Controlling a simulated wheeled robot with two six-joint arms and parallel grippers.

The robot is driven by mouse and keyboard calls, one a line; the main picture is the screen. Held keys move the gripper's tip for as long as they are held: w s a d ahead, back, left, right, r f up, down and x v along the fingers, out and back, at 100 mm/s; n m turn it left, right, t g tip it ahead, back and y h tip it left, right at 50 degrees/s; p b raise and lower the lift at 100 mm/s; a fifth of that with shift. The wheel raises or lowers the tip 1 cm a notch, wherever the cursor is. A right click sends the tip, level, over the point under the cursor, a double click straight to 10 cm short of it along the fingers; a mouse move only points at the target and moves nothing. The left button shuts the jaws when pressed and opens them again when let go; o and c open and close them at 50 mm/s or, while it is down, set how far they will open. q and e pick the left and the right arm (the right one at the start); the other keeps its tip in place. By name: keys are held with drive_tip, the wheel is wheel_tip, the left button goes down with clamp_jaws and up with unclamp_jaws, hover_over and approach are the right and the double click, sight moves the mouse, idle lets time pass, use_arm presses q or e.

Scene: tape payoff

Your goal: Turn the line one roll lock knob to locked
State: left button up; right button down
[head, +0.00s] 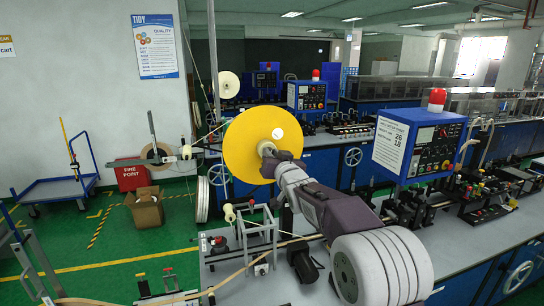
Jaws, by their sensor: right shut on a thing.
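The line one roll is a large yellow disc (243,137) standing upright in the middle of the head view, with a white round label. A small pale grey roll lock knob (266,147) shows at its centre. My right gripper (269,158) reaches in from the lower right and is shut on the knob, in front of the disc. The gripper and arm cover part of the knob and the disc's lower right, so I cannot tell which way the knob points. My left gripper is not in view.
A blue control box (436,143) with a red beacon stands to the right on a grey bench (465,238). A metal frame (258,235) stands below the disc. An open cardboard box (146,212) and a blue trolley (60,188) stand at left on the green floor.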

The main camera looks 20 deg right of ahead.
drive_tip(key=shift+m+p, duration=1.3)
drive_tip(key=shift+m, duration=5.4)
drive_tip(key=c, duration=1.3)
unclamp_jaws()
drive_tip(key=shift+f, duration=0.1)
